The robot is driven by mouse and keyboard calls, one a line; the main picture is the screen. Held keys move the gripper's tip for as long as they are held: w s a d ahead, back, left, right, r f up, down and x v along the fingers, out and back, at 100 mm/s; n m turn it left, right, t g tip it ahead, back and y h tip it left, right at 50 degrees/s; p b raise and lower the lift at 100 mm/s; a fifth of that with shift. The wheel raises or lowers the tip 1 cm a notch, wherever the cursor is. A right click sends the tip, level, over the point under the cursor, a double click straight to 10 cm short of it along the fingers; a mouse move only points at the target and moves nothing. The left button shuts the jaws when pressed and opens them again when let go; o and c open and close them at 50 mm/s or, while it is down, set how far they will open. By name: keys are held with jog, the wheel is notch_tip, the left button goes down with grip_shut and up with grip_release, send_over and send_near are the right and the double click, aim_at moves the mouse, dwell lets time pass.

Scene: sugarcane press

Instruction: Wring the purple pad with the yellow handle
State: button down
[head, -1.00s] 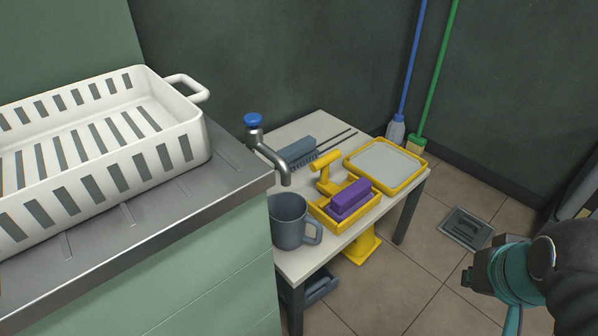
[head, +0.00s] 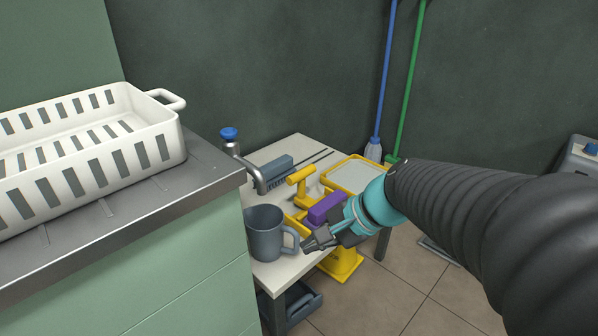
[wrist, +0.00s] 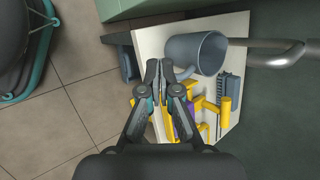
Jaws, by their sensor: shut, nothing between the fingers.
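The purple pad (head: 326,208) lies on the yellow wringer frame (head: 297,214) on the small white table. The yellow handle (head: 300,175) rises behind the pad, to its upper left; it also shows in the wrist view (wrist: 225,106). My gripper (head: 308,247) is shut and empty, in front of the pad in the head view and close to the grey mug's handle. I cannot tell whether it touches the mug. In the wrist view my gripper (wrist: 159,64) covers part of the purple pad (wrist: 184,124) and yellow frame.
The grey mug (head: 264,232) stands at the table's near left, under the tap (head: 250,172). A brush (head: 273,172) lies behind. A yellow-rimmed tray (head: 349,174) is at the back right. The counter (head: 215,168) with a white basket (head: 90,150) borders the left.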

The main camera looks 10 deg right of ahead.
jog(key=w+d+f+m+t+y+b, duration=0.1)
jog(key=w+d+m+t+y, duration=0.1)
jog(key=w+m, duration=0.25)
jog(key=w+d+f+m+t+y+b, duration=0.1)
jog(key=w+d+f+m, duration=0.1)
jog(key=w+m, duration=0.3)
jog(key=m+t+b, duration=0.1)
jog(key=m+t, duration=0.5)
jog(key=m, duration=0.2)
send_near(303, 172)
jog(key=shift+h, duration=0.4)
jog(key=x, duration=0.3)
jog(key=f+b+x, duration=0.1)
jog(key=x, duration=0.2)
jog(key=shift+s, duration=0.25)
jog(key=shift+w+a, duration=0.3)
jog(key=shift+w, duration=0.05)
jog(key=x, duration=0.3)
jog(key=r+b+x, duration=0.1)
jog(key=shift+w+a+f, duration=0.15)
jog(key=shift+w+a, duration=0.05)
jog(key=shift+a, duration=0.05)
jog(key=shift+w, duration=0.1)
jog(key=shift+r, duration=0.2)
jog(key=shift+a, duration=0.1)
